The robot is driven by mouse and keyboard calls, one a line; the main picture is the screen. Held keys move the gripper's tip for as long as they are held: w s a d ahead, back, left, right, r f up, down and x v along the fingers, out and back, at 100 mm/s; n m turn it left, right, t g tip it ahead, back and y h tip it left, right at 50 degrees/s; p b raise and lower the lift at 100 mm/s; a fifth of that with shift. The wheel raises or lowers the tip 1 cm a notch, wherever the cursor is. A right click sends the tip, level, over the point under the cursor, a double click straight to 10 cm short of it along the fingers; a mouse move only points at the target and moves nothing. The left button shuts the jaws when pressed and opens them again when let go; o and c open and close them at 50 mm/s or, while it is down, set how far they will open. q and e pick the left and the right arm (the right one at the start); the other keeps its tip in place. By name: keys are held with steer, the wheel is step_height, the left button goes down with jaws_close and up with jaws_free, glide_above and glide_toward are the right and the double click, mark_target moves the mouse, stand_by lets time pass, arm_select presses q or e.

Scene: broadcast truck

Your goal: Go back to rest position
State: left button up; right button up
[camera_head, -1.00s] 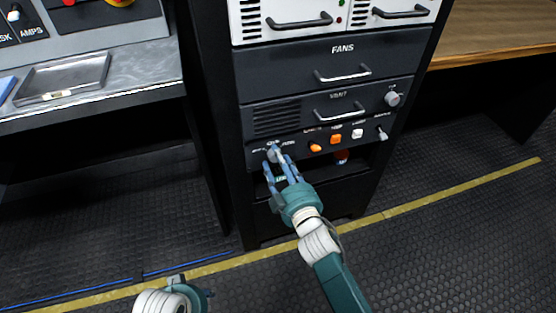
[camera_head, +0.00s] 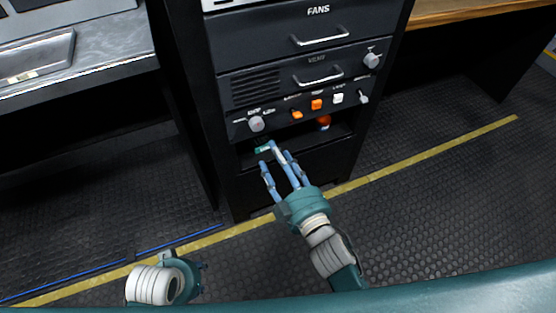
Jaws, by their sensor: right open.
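My right gripper (camera_head: 279,165) is open and empty, its blue fingers spread in front of the open lower bay of the black equipment rack (camera_head: 232,190). It is below the control strip and apart from the grey round knob (camera_head: 256,124) at the strip's left end. My left gripper is at the bottom left, where only the wrist and a teal part of it (camera_head: 185,275) show; its fingers are hidden.
The rack has a FANS drawer (camera_head: 270,38), a VENT drawer (camera_head: 330,77), orange switches (camera_head: 316,104), a white switch (camera_head: 338,98) and a toggle (camera_head: 363,97). A metal-topped desk (camera_head: 110,55) is left, a wooden table (camera_head: 460,12) right. Black floor with yellow tape is clear.

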steer(key=shift+s+d, duration=0.15)
steer(key=shift+s, duration=0.15)
stand_by(0.4)
